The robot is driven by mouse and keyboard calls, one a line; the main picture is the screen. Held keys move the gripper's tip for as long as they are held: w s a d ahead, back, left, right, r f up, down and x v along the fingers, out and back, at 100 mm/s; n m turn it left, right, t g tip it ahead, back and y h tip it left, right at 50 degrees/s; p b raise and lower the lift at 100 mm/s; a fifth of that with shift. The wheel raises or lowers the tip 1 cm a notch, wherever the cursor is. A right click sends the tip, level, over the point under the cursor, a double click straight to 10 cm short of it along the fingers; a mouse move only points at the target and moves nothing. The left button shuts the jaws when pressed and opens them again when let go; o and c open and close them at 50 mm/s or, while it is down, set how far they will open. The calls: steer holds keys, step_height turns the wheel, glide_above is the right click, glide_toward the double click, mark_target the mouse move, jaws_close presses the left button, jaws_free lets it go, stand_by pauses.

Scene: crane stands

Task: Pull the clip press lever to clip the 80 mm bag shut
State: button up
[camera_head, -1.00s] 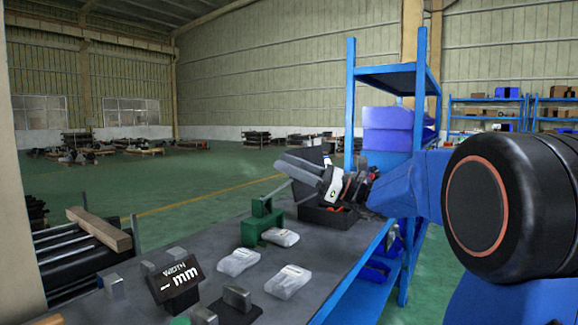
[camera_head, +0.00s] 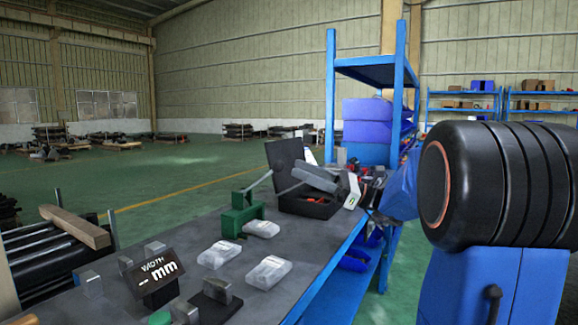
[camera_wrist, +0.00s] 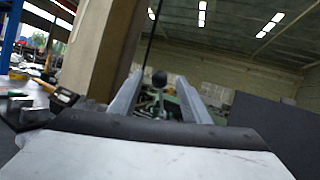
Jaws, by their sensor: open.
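The green clip press (camera_head: 241,214) stands on the grey bench, with its thin grey lever (camera_head: 258,181) slanting up to the right. A clear bag (camera_head: 262,228) lies right against or just beside the press; I cannot tell which. Two more bags (camera_head: 219,254) (camera_head: 268,272) lie nearer; their widths are unreadable. My gripper (camera_head: 292,180) is open, to the right of the lever. In the wrist view, a round black knob (camera_wrist: 159,77) shows between my open fingers (camera_wrist: 159,88), with green press parts (camera_wrist: 183,108) behind it. I cannot tell whether the fingers touch the knob.
A blue shelf rack (camera_head: 330,110) rises behind the bench. Bare bench lies right of the bags.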

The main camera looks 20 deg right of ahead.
steer(key=v, duration=0.7)
stand_by(0.5)
